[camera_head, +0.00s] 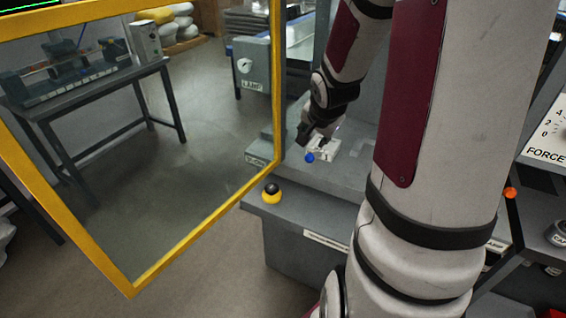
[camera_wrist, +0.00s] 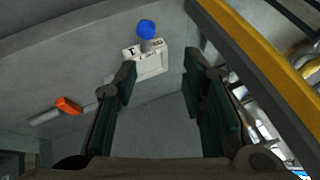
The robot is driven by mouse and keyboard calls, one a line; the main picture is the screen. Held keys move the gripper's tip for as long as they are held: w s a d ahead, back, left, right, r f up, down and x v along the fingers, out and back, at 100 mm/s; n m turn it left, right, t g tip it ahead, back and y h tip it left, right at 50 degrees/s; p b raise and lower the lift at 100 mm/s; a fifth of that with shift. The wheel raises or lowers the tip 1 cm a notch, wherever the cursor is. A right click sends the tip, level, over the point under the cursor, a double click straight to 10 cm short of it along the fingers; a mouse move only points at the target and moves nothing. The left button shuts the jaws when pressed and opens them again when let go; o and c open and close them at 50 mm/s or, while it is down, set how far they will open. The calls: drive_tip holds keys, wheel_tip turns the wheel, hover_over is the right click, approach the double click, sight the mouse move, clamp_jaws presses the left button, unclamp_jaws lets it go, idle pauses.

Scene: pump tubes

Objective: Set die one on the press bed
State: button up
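A pale block with dark markings, which looks like the die, (camera_head: 325,149) lies on the grey press bed (camera_head: 345,180). A blue ball (camera_head: 310,157) is beside its near left end in the head view. In the wrist view the block (camera_wrist: 152,64) lies just beyond my fingertips, with the blue ball (camera_wrist: 146,28) at its far side. My gripper (camera_wrist: 160,66) is open, with a wide empty gap between its fingers. The left fingertip overlaps the block's left edge in the picture; I cannot tell whether they touch. In the head view my gripper (camera_head: 314,138) is small and dark above the block.
A yellow-framed clear guard door (camera_head: 140,278) stands open at the left. A yellow and black button (camera_head: 271,195) sits on the ledge in front of the bed. A panel marked FORCE (camera_head: 545,154) is at the right. An orange-tipped bar (camera_wrist: 68,105) shows left of my fingers.

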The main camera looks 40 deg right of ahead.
drive_tip(key=s+a+r+n+y, duration=0.1)
drive_tip(key=s+a+r+n, duration=0.25)
drive_tip(key=a, duration=0.35)
drive_tip(key=s+a+r+n, duration=0.3)
drive_tip(key=a+r+n, duration=0.15)
drive_tip(key=a, duration=0.25)
drive_tip(key=s+a+r+n+y, duration=0.1)
drive_tip(key=s+a+r+n, duration=0.25)
drive_tip(key=a, duration=0.35)
drive_tip(key=s+a+r+n+y, duration=0.2)
drive_tip(key=s+a+n, duration=0.2)
drive_tip(key=s+a, duration=0.2)
drive_tip(key=shift+s+a+g, duration=0.35)
drive_tip(key=shift+a+g, duration=0.05)
drive_tip(key=shift+a, duration=0.05)
drive_tip(key=shift+r, duration=0.1)
